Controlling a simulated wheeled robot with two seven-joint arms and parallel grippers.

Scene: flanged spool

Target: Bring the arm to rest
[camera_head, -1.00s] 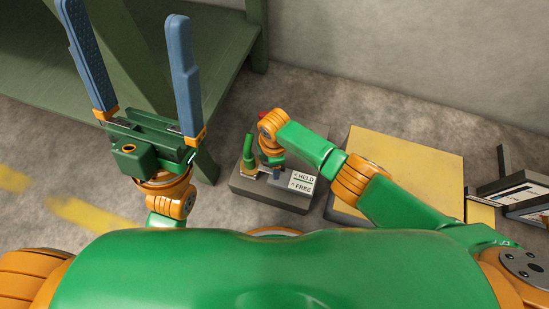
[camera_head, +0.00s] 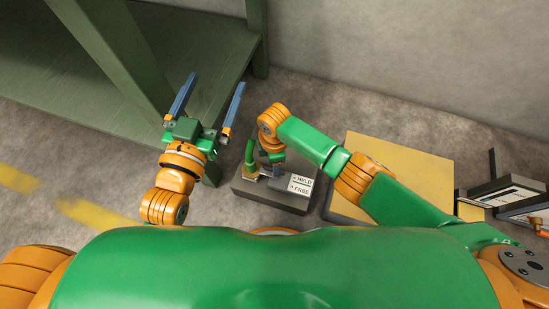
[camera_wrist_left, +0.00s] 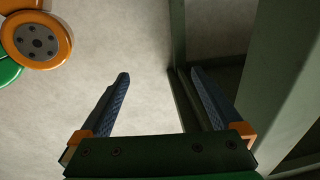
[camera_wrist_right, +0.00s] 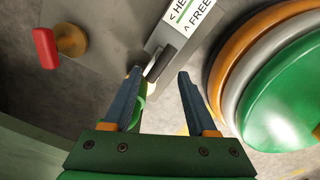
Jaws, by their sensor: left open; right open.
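My left gripper (camera_head: 214,84) is open and empty in the head view, beside the green bench leg, with its blue fingers pointing up the picture. In the left wrist view its fingers (camera_wrist_left: 158,74) stand wide apart with nothing between them. My right gripper (camera_wrist_right: 159,73) is open, low over the grey fixture (camera_head: 262,197); my own wrist mostly hides it in the head view. In the right wrist view, a small dark lever (camera_wrist_right: 160,64) lies just beyond and between its fingertips. I cannot tell whether they touch it. The fixture carries a HELD/FREE label (camera_head: 300,185).
A green bench (camera_head: 200,45) stands at upper left, its leg close to my left gripper. A yellow-topped box (camera_head: 410,155) is right of the fixture. A red knob (camera_wrist_right: 45,48) shows in the right wrist view. Floor with a yellow stripe (camera_head: 95,214) is clear at left.

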